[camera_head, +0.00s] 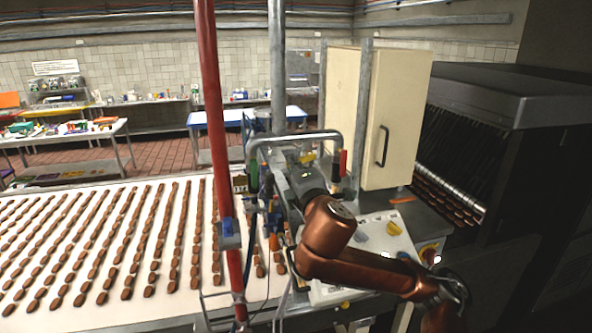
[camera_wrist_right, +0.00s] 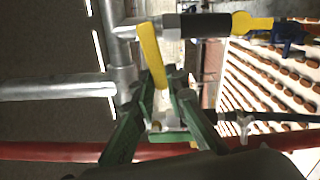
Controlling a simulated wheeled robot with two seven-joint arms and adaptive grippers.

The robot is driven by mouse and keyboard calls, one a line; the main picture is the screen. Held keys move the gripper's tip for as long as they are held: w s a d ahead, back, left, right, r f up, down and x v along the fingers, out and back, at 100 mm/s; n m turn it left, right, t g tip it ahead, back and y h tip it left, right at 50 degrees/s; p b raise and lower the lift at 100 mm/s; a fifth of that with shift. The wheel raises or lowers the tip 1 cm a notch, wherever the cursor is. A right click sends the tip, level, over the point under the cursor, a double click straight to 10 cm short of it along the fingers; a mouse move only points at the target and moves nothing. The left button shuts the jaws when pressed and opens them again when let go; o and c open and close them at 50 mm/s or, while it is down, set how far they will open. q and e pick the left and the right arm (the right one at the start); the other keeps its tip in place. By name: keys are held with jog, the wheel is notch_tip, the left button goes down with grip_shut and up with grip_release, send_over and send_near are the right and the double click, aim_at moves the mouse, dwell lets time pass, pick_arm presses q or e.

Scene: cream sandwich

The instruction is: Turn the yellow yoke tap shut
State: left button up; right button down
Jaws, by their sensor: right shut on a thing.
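The yellow yoke tap (camera_wrist_right: 152,55) shows in the right wrist view as a yellow bar beside a grey metal pipe. My right gripper (camera_wrist_right: 160,98) has its green fingers on either side of the bar's lower part and is shut on it. In the head view my copper right arm comes in from the lower right and reaches to the pipework beside the conveyor. There the fingers and the tap are too small and crowded to make out clearly. My left gripper is not in view.
A red upright pipe (camera_head: 208,110) and a grey pipe (camera_head: 277,70) stand close to the arm. The conveyor (camera_head: 120,195) carries rows of brown biscuits on the left. A cream cabinet (camera_head: 400,110) and a dark machine (camera_head: 500,95) stand on the right.

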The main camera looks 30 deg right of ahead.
jog(key=shift+r+m, duration=0.55)
jog(key=shift+m, duration=0.55)
jog(key=shift+r, duration=0.15)
jog(key=c, duration=2.4)
grip_release()
jog(key=o, duration=0.5)
jog(key=shift+w, duration=0.2)
jog(key=shift+c, duration=0.2)
jog(key=shift+s, duration=0.15)
jog(key=v, duration=0.7)
jog(key=shift+s, duration=0.25)
